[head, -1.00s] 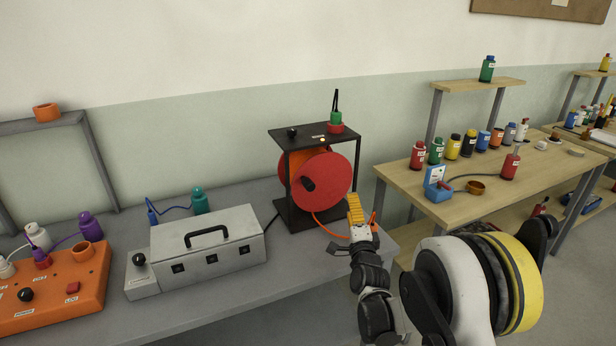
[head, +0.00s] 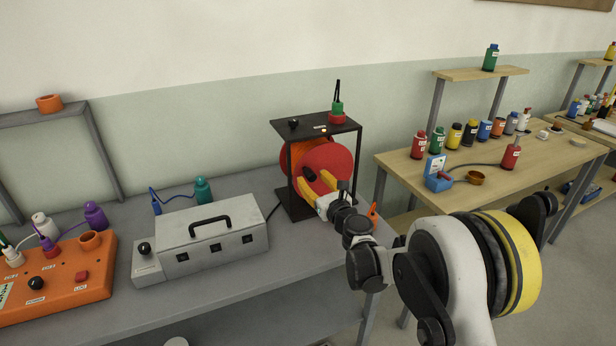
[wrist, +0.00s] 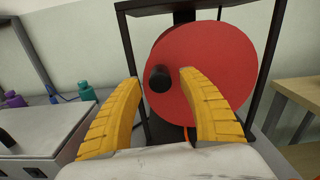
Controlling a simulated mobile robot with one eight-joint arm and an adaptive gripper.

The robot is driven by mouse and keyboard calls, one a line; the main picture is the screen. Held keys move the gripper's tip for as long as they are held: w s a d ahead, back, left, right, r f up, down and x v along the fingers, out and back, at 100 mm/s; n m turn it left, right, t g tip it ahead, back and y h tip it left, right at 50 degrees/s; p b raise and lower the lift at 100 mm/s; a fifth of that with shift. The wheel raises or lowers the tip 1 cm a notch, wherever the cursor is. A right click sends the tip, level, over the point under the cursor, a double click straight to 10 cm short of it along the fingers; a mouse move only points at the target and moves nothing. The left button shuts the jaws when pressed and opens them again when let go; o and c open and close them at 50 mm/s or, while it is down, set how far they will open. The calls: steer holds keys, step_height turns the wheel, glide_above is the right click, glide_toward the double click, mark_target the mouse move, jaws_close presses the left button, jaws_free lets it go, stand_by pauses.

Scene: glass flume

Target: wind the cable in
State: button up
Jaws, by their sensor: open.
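The cable reel is a red disc (head: 328,160) with a dark crank knob (wrist: 159,78) off its centre. It sits in a black frame (head: 317,127) on the grey bench. A short stretch of orange cable (wrist: 187,133) shows below the disc in the wrist view. A small orange piece (head: 373,212) stands at the bench's right end, partly behind my arm. My gripper (head: 318,181) is open in front of the disc, its yellow fingers pointing at it. In the wrist view the knob lies between the fingertips (wrist: 160,76); I cannot tell any contact.
A grey box with a handle (head: 212,238) stands left of the reel, and an orange panel (head: 62,280) farther left. A wooden table with bottles (head: 500,165) is at right.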

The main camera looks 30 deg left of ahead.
mark_target(308, 173)
steer(key=shift+b+x, duration=0.35)
steer(key=shift+x, duration=1.6)
jaws_close()
steer(key=shift+w+f, duration=0.1)
